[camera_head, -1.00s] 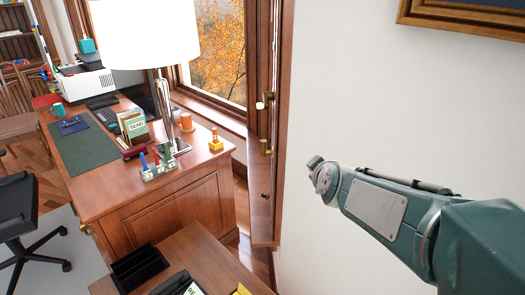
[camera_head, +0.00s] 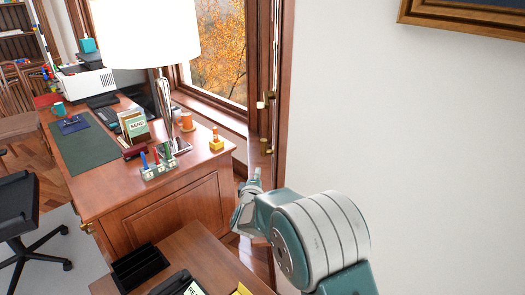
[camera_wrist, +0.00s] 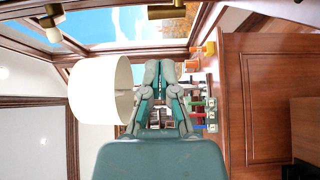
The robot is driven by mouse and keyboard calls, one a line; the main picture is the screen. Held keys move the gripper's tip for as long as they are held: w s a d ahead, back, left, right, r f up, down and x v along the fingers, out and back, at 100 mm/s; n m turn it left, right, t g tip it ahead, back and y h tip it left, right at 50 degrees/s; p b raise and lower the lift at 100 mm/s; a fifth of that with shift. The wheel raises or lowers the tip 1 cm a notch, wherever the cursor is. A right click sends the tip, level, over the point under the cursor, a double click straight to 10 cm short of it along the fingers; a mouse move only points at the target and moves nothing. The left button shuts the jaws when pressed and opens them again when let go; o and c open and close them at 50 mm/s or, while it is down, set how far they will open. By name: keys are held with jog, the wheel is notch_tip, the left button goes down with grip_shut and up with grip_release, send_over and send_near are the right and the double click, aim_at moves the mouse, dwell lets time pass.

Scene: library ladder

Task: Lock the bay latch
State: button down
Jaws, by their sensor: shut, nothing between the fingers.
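Brass latch hardware with a cream knob (camera_head: 262,105) sits on the wooden window frame at the bay, in the head view. A second brass fitting (camera_head: 268,150) is below it on the same frame. In the wrist view, brass hardware (camera_wrist: 50,14) and a cream knob (camera_wrist: 53,35) are at the upper left. My gripper (camera_head: 257,174) is below the fittings in the head view, apart from the cream knob. In the wrist view my gripper (camera_wrist: 160,66) has its fingers shut and empty. The lower part of the frame is hidden behind my arm.
A desk (camera_head: 205,165) with a white lamp (camera_head: 150,35) stands left of the window. A lower wooden table (camera_head: 205,250) is in front. A gold picture frame (camera_head: 460,22) hangs upper right. The white wall between is bare.

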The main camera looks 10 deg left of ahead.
aim_at(263, 147)
jog(key=w, duration=0.4)
jog(key=w+a, duration=0.1)
jog(key=w, duration=0.4)
jog(key=w+a, duration=0.1)
jog(key=w, duration=0.3)
jog(key=shift+w, duration=0.4)
